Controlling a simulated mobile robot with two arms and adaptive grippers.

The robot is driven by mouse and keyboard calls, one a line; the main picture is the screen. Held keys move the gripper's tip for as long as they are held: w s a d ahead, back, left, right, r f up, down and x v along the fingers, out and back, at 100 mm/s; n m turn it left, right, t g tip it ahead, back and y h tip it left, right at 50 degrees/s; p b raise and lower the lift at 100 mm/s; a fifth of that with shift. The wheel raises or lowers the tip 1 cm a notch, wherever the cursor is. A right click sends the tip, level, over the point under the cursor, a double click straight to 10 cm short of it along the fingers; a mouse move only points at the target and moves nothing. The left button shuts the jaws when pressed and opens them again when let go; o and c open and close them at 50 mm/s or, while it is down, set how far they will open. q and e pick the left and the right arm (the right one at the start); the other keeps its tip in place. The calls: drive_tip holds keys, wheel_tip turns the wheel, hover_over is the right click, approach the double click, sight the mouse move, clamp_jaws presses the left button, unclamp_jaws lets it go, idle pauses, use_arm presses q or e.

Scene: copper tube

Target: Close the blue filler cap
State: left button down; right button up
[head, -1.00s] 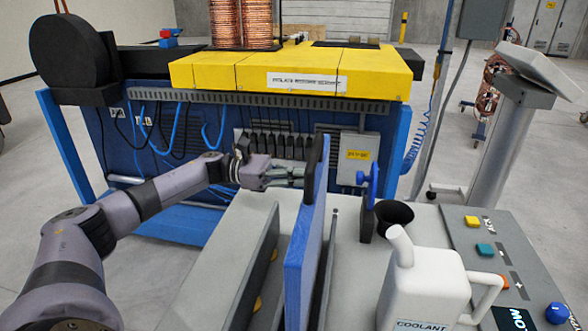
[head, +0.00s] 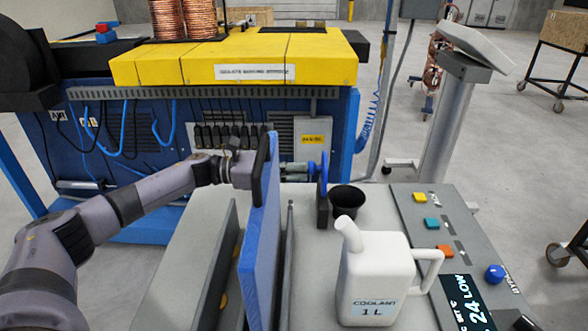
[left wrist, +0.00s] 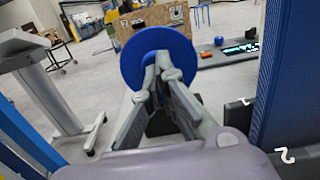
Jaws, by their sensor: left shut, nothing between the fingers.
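The blue filler cap (head: 323,174) is a round blue disc standing upright, swung open, beside the black funnel-shaped filler opening (head: 346,198). In the left wrist view the cap (left wrist: 137,72) stands face-on right ahead of the fingers. My left gripper (head: 311,168) is shut and empty, with its fingertips at the cap's left face. In the left wrist view its fingertips (left wrist: 163,70) overlap the middle of the disc; I cannot tell whether they touch it. My right gripper is out of view.
A tall blue panel (head: 262,245) stands just left of the cap, close to my left gripper. A white coolant jug (head: 374,275) stands in front of the funnel. A control panel with coloured buttons (head: 445,250) lies to the right. A yellow-topped machine (head: 235,62) is behind.

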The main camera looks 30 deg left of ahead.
sight(326, 155)
use_arm(q)
drive_tip(key=shift+d+r+y+p, duration=0.2)
drive_tip(key=shift+r+y+p, duration=0.1)
drive_tip(key=shift+p, duration=0.15)
drive_tip(key=shift+w, duration=0.1)
drive_tip(key=w+d+r+g+y+p, duration=0.1)
drive_tip(key=d+y+p, duration=0.1)
drive_tip(key=p, duration=0.2)
drive_tip(key=w+d+r+g+y+p, duration=0.1)
drive_tip(key=d+y+p, duration=0.1)
drive_tip(key=y+p, duration=0.1)
drive_tip(key=d+r+g+y+p, duration=0.1)
drive_tip(key=d+y+p, duration=0.1)
drive_tip(key=p, duration=0.3)
drive_tip(key=shift+w, duration=0.4)
drive_tip(key=w+d+f+g+y+b, duration=0.2)
drive_tip(key=d+f+g+y, duration=0.1)
drive_tip(key=d+f+y, duration=0.1)
drive_tip(key=shift+w+d+y+b, duration=0.3)
drive_tip(key=shift+w+d+y, duration=0.1)
drive_tip(key=shift+d+y, duration=0.6)
drive_tip(key=shift+a+f, duration=0.1)
